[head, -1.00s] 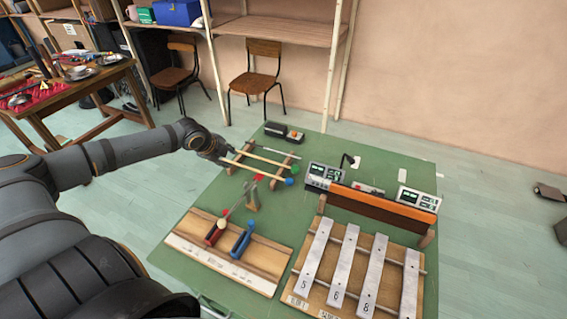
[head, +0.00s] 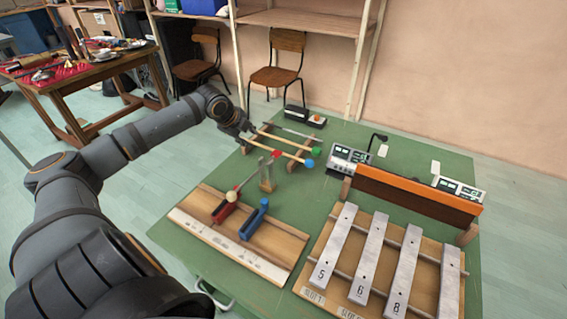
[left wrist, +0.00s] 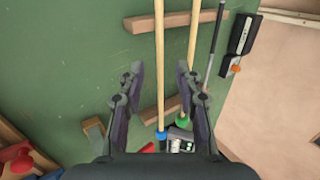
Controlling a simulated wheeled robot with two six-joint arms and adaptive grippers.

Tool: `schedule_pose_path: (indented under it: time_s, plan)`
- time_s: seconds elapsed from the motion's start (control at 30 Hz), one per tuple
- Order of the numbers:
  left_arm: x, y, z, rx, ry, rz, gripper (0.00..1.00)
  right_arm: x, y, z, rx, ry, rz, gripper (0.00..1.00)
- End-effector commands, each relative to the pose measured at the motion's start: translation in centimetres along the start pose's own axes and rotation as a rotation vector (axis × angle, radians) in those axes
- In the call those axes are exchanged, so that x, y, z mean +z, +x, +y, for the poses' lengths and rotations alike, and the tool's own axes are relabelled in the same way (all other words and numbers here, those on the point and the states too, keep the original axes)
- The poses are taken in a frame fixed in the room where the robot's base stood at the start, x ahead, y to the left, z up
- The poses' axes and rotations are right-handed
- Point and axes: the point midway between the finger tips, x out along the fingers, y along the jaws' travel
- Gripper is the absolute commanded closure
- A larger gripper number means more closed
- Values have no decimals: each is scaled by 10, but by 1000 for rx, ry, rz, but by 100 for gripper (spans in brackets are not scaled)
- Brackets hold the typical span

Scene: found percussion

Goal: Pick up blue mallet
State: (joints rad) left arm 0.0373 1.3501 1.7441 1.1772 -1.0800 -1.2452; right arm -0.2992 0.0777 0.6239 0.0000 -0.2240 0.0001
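The blue mallet (head: 309,163) lies across a wooden rack (head: 301,158) on the green table, its blue head at the right end. In the left wrist view its pale shaft (left wrist: 160,40) runs between my fingers, with the blue head (left wrist: 161,135) near the palm end of the picture. My left gripper (head: 240,128) is over the far-left end of the shafts; in the wrist view it (left wrist: 160,70) is open, fingers either side of the blue mallet's shaft. I cannot tell the height gap. My right gripper is not in view.
The green mallet (head: 316,151) lies beside the blue one, its shaft (left wrist: 193,40) just right of my right-hand finger. A dark rod (left wrist: 215,45) and a black box (head: 305,117) lie beyond. A wooden stand (head: 266,178), blue block (head: 254,225) and metal bars (head: 334,245) are nearer.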

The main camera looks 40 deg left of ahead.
Motion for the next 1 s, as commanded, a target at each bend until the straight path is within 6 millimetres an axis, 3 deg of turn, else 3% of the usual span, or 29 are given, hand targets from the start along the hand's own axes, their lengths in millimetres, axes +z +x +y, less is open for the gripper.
schedule_pose_path:
  time_s: [0.07,0.33,0.7,1.0]
  plan:
    - [-3,5,0,-3,1,6,66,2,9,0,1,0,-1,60]
    - [-3,8,-1,1,1,8,66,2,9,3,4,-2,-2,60]
    - [0,53,0,2,1,9,66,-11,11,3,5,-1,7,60]
    - [1,56,0,3,4,6,68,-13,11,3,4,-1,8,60]
